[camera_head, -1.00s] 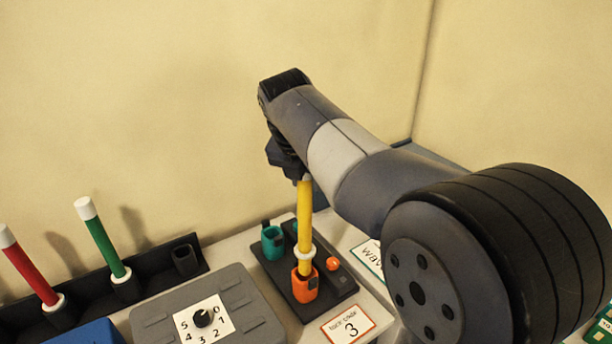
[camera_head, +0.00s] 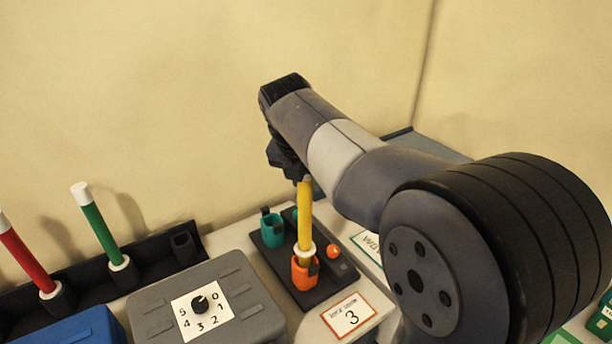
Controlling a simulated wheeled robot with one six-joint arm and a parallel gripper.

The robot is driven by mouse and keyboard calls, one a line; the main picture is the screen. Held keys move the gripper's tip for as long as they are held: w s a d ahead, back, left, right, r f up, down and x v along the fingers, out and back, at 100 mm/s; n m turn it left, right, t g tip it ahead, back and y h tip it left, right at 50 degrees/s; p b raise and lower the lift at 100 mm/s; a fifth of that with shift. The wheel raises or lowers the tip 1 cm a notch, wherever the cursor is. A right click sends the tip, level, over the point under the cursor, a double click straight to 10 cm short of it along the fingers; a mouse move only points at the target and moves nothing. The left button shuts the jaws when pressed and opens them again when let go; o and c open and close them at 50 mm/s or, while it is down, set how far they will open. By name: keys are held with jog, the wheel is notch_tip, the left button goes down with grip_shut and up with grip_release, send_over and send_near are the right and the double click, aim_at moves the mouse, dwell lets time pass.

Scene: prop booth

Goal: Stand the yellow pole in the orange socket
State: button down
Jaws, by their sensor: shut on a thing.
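The yellow pole (camera_head: 305,215) stands about upright, with a white collar (camera_head: 306,249) near its lower end. Its foot goes down into the orange socket (camera_head: 305,276), and the collar sits at or just above the socket rim; I cannot tell if they touch. My gripper (camera_head: 304,180) is shut on the top of the pole, partly hidden behind my own arm. The orange socket stands on a dark base plate (camera_head: 325,290).
A teal socket (camera_head: 271,230) and an orange ball (camera_head: 333,251) are on the same plate. Left are a grey dial box (camera_head: 245,290), a dark rack (camera_head: 150,255) with red (camera_head: 25,257) and green (camera_head: 98,230) poles, and a blue block (camera_head: 80,330).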

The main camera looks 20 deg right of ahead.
jog(key=shift+f+b, duration=0.65)
jog(key=shift+f, duration=0.75)
jog(key=c, duration=0.9)
grip_release()
jog(key=shift+c, duration=0.2)
jog(key=v, duration=1)
jog(key=shift+r+p, duration=0.35)
jog(key=shift+p, duration=0.05)
jog(key=shift+a+f, duration=0.1)
